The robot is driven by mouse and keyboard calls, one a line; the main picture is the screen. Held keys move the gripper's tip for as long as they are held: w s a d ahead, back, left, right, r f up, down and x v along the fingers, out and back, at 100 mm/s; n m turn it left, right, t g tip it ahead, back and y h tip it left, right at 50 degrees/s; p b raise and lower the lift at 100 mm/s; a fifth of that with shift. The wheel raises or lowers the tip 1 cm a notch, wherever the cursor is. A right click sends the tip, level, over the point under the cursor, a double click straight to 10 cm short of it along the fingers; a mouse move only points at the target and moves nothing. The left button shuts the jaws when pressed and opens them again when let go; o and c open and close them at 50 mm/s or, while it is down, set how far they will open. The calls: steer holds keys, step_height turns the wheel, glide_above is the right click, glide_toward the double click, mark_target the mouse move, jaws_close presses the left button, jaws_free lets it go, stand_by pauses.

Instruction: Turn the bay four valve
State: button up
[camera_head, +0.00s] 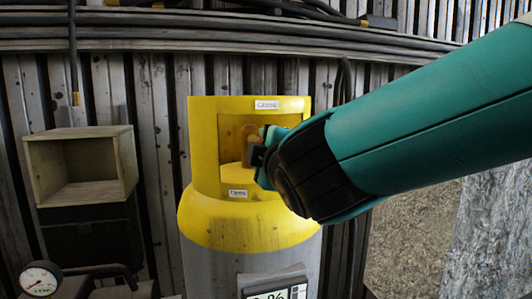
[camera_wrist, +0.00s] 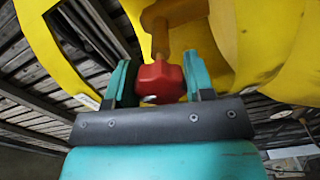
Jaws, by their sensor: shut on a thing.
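A grey gas cylinder with a yellow top (camera_head: 250,232) stands upright against the wall in the head view. Its yellow collar (camera_head: 203,145) has a window, and an orange-brown valve body (camera_head: 248,140) shows inside it. My gripper (camera_head: 262,152) reaches into this window from the right. In the wrist view, the valve's red knob (camera_wrist: 160,82) sits between the two teal fingers of my gripper (camera_wrist: 157,68), which is shut on it. The brass-coloured stem (camera_wrist: 160,38) rises behind the knob. In the head view my gripper hides the knob.
The yellow collar closely surrounds the fingers, also in the wrist view (camera_wrist: 265,40). Small white labels (camera_head: 267,104) are on the collar. An open wooden box (camera_head: 80,137) and a pressure gauge (camera_head: 40,279) are at left. Pipes (camera_head: 200,32) run along the corrugated wall above.

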steer(key=o, duration=0.9)
steer(key=shift+b+v, duration=2.9)
steer(key=shift+v, duration=5.85)
